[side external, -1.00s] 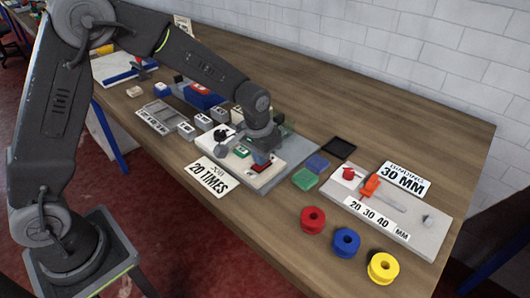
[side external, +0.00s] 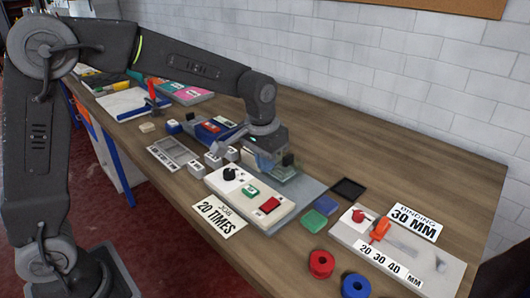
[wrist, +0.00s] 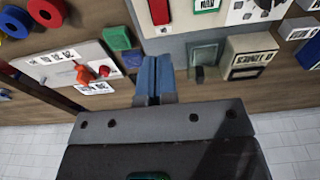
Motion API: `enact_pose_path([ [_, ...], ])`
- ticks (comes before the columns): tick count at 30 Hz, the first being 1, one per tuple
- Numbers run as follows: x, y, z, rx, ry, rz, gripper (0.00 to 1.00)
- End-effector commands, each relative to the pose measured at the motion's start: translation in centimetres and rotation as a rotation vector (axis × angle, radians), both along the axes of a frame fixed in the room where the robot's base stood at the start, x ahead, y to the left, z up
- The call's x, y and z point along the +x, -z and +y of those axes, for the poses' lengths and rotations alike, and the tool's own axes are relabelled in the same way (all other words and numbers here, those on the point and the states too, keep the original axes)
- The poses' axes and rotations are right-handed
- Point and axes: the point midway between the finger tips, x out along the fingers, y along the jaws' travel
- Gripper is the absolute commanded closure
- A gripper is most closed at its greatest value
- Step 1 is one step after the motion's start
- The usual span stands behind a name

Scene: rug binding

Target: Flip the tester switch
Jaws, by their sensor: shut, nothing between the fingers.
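The tester is a white box (side external: 229,197) with a black knob (side external: 229,174), a green label (side external: 250,191) and a red switch (side external: 270,205) at its right end. The red switch also shows at the top edge of the wrist view (wrist: 159,12), partly cut off. I cannot tell which way the switch is set. My gripper (side external: 285,166) is behind the tester, apart from the switch. In the wrist view its blue fingers (wrist: 153,68) are pressed together with nothing between them.
Green (side external: 313,221) and blue (side external: 326,206) blocks and a black tray (side external: 348,190) lie right of the tester. A binding board (side external: 400,254) with an orange lever (side external: 380,229) is farther right. Red (side external: 321,264) and blue (side external: 356,286) spools stand in front. Small grey boxes (side external: 222,154) stand left.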

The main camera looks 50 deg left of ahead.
Motion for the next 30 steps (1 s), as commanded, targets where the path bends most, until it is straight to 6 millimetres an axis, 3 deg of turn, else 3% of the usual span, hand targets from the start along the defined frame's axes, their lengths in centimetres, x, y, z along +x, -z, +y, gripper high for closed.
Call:
enact_pose_path([
  [3,-0.2,-1.6,0.0,0.0,0.0,-0.002,1.0],
  [8,-0.3,-2.5,0.0,0.0,0.0,0.0,1.0],
  [18,-0.3,-2.5,0.0,0.0,0.0,0.0,1.0],
  [24,1.2,-2.7,0.0,-0.001,-0.001,-0.005,1.0],
  [30,1.1,-2.7,0.0,-0.001,-0.001,-0.005,1.0],
])
